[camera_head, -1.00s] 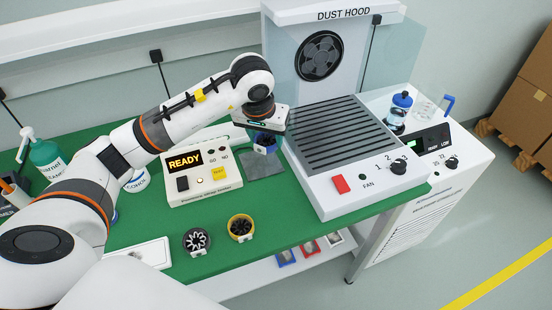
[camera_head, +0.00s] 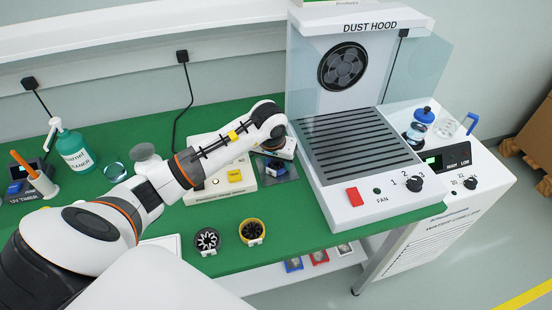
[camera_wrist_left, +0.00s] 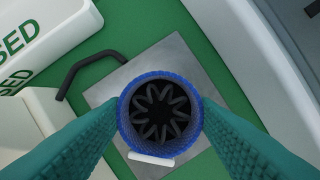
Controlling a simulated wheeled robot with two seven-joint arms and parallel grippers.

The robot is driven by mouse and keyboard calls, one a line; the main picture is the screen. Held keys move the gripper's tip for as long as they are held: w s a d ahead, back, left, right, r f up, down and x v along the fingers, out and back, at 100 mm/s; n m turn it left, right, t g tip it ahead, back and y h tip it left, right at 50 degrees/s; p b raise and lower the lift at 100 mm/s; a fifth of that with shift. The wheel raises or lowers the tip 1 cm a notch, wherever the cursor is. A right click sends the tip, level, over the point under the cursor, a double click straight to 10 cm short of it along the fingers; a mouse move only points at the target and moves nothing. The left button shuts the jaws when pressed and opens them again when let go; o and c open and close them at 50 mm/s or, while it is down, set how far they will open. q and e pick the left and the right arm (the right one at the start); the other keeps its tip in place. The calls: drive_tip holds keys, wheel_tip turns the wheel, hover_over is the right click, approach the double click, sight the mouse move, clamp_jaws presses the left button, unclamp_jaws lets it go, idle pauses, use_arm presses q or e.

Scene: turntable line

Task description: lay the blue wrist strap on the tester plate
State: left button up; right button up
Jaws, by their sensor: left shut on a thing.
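The blue wrist strap (camera_wrist_left: 160,112) is a ring with a blue outer band and dark loops inside. My left gripper (camera_head: 276,160) is shut on it, with a teal finger on either side in the left wrist view. In the head view the strap (camera_head: 274,170) shows as a small dark blue shape under the gripper. The tester plate (camera_wrist_left: 178,60) is a bare grey metal square, and the strap is over it in the left wrist view. The plate's edge also shows in the head view (camera_head: 291,173). I cannot tell whether strap and plate touch. My right gripper is out of view.
A black strap (camera_head: 207,240) and a yellow strap (camera_head: 252,231) lie on the green mat (camera_head: 300,220) in front. The dust hood (camera_head: 375,195) stands close on the right.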

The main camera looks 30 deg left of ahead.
use_arm(q)
drive_tip(key=shift+f, duration=0.1)
drive_tip(key=o, duration=1)
drive_tip(key=shift+r, duration=0.35)
drive_tip(key=b+v, duration=0.1)
drive_tip(key=v, duration=1)
drive_tip(key=shift+s+r, duration=0.2)
drive_tip(key=shift+r, duration=0.1)
